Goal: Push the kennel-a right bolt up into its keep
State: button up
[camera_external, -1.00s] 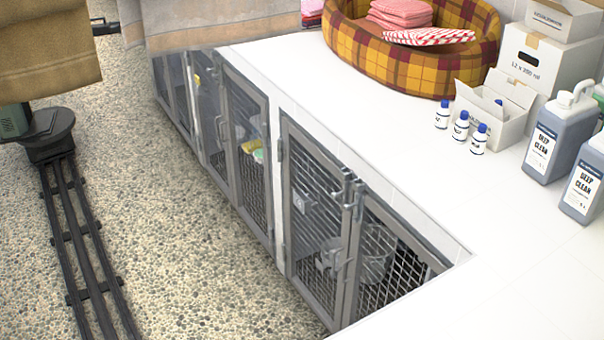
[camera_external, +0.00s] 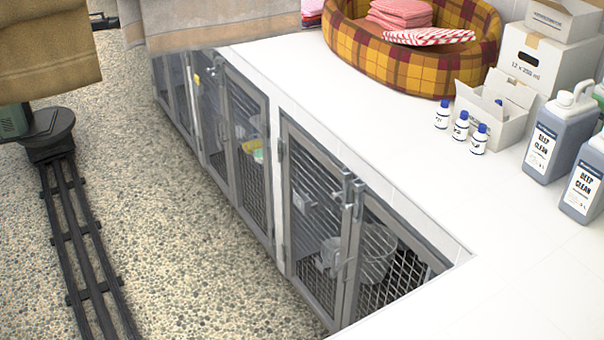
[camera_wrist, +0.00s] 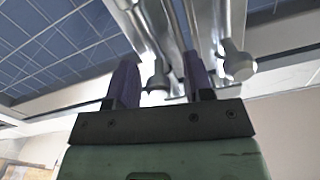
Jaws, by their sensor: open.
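In the wrist view my gripper (camera_wrist: 160,68) is open, with its two purple-grey fingers pointing up the picture. A small metal bolt knob (camera_wrist: 158,84) shows between the fingers; I cannot tell whether either finger touches it. A second, larger-looking bolt knob (camera_wrist: 238,66) is to the right, outside the right finger. Metal door frames (camera_wrist: 225,20) rise above both knobs. The keeps cannot be made out. In the external view my gripper is hidden, and I cannot tell which kennel it is at.
Hanging towels (camera_external: 205,22) cover part of the kennel row in the external view. Mesh kennel doors (camera_external: 318,215) run below the white counter (camera_external: 400,120). A plaid pet bed (camera_external: 415,65) and bottles (camera_external: 461,125) stand on it. Pebbled floor (camera_external: 170,230) beside the doors is clear.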

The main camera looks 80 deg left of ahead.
jog(key=v, duration=1)
jog(key=shift+s, duration=0.2)
jog(key=s+a+f+g+y, duration=0.3)
jog(key=s+a+f+g, duration=0.45)
jog(key=s, duration=0.25)
jog(key=s+d+f+g+h, duration=0.1)
jog(key=s+f+g+h, duration=0.2)
jog(key=s, duration=0.4)
jog(key=s+d+f+m+g+h, duration=0.1)
jog(key=s+d+f+g+h, duration=0.1)
jog(key=s+f+g+h, duration=0.3)
jog(key=s+d+f+g, duration=0.1)
jog(key=s+f+g, duration=0.1)
jog(key=s, duration=0.6)
notch_tip(320, 180, up, 25)
jog(key=w+p, duration=0.1)
jog(key=p, duration=2.4)
jog(key=shift+w+d+r, duration=0.2)
jog(key=shift+d, duration=0.1)
